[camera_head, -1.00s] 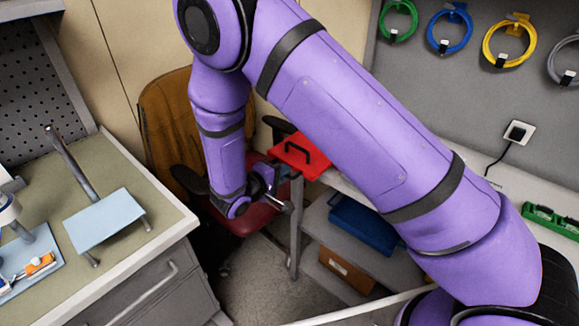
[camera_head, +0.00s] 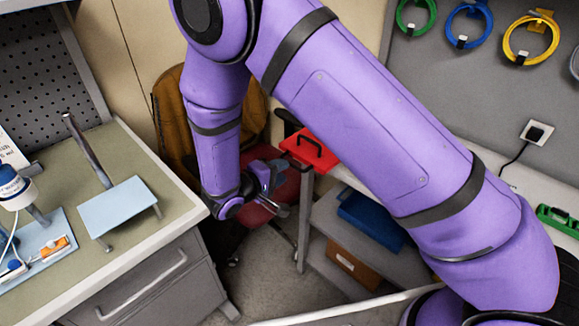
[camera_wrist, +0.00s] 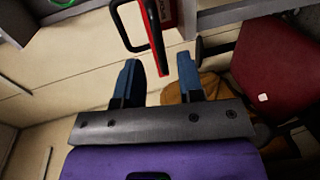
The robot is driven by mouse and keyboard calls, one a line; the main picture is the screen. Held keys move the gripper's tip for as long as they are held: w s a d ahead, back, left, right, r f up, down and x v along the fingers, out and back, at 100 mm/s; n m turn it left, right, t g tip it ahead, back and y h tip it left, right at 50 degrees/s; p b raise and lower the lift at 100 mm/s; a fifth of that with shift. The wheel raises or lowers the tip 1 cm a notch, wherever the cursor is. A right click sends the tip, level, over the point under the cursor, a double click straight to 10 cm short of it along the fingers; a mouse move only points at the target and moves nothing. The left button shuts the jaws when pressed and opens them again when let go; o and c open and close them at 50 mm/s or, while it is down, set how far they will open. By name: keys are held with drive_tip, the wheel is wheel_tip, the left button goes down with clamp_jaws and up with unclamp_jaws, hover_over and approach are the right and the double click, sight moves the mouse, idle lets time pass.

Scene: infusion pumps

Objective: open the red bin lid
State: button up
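The red bin lid (camera_head: 322,157), with a black handle (camera_head: 308,143), lies at the near left end of the right-hand bench in the head view. In the wrist view, the red lid (camera_wrist: 162,12) and its black handle (camera_wrist: 122,28) show at the top, just beyond my fingertips. My gripper (camera_head: 281,207) is to the left of the lid and lower in the picture, apart from it. In the wrist view my gripper (camera_wrist: 158,64) has its two blue fingers spread, with nothing between them. The bin's body is mostly hidden by my arm.
A chair with a dark red seat (camera_wrist: 275,65) stands close to my gripper. A blue bin (camera_head: 370,222) and a brown box (camera_head: 352,268) sit on shelves under the bench. A cabinet (camera_head: 150,275) with a pale blue stand (camera_head: 118,206) is at left. Some floor shows between.

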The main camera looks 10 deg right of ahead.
drive_tip(key=shift+v, duration=2.7)
drive_tip(key=s+d+r+m+g+y, duration=0.2)
drive_tip(key=d+r+m+g, duration=0.15)
drive_tip(key=d+r, duration=0.55)
drive_tip(key=s+d+r+m+g+y, duration=0.2)
drive_tip(key=d+r+g, duration=0.3)
drive_tip(key=d+r, duration=0.4)
drive_tip(key=s+d+r+m+t+y, duration=0.1)
drive_tip(key=s+d+r+t+y, duration=0.1)
drive_tip(key=s+d+r+y, duration=0.2)
drive_tip(key=s+d+r+t+y, duration=0.2)
drive_tip(key=s+d+r+y, duration=0.2)
drive_tip(key=s+r, duration=0.6)
drive_tip(key=s, duration=0.4)
drive_tip(key=shift+s+d+m+t+y, duration=0.3)
drive_tip(key=shift+s+d+m+t, duration=0.05)
drive_tip(key=shift+s, duration=0.05)
